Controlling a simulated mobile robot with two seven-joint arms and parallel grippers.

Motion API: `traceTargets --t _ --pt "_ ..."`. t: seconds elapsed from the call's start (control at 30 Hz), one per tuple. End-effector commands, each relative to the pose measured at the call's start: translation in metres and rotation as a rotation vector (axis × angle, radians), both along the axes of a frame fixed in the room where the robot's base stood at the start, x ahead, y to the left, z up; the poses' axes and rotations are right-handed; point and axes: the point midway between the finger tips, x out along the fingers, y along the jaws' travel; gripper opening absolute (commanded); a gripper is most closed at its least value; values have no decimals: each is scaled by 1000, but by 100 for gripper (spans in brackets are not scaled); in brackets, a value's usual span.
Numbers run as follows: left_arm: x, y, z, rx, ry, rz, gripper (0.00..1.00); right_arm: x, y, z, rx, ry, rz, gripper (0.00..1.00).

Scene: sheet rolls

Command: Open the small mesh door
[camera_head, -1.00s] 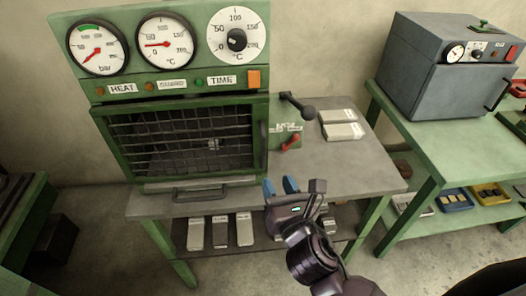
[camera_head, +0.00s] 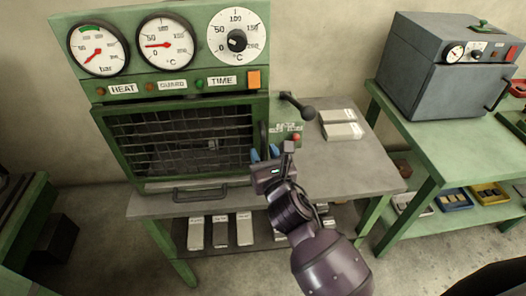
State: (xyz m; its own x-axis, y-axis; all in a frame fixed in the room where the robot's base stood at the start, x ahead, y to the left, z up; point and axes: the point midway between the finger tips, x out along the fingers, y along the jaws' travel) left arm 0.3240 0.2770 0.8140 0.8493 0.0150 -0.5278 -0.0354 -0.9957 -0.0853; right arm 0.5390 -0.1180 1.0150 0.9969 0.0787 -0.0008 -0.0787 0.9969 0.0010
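The small mesh door (camera_head: 180,142) is a dark wire grid in a green frame on the front of the green press, and it looks shut. A dark upright handle (camera_head: 264,132) is at its right edge. My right gripper (camera_head: 264,153) is at the lower end of this handle, with its two blue fingertips apart. The fingertips appear to be on either side of the handle's lower end, but I cannot tell whether they touch it. My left gripper is not in view.
A black-knobbed lever (camera_head: 297,105) and a red-tipped control (camera_head: 296,138) are right of the door. Pale blocks (camera_head: 340,125) lie on the grey bench top (camera_head: 370,165). A drawer-like handle (camera_head: 200,194) is below the door. A grey oven (camera_head: 445,75) stands on the right bench.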

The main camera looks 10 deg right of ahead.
Motion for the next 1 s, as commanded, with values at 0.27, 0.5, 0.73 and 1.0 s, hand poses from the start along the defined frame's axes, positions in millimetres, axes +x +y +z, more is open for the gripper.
traceTargets --t 0.27,0.5,0.73,1.0 --pt "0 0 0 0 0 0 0 10 1 0 2 1 0 38" --pt "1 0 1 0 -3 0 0 9 1 0 2 0 0 28" --pt "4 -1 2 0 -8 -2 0 9 1 0 1 0 0 0" --pt "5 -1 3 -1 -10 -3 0 9 1 0 1 0 1 0"
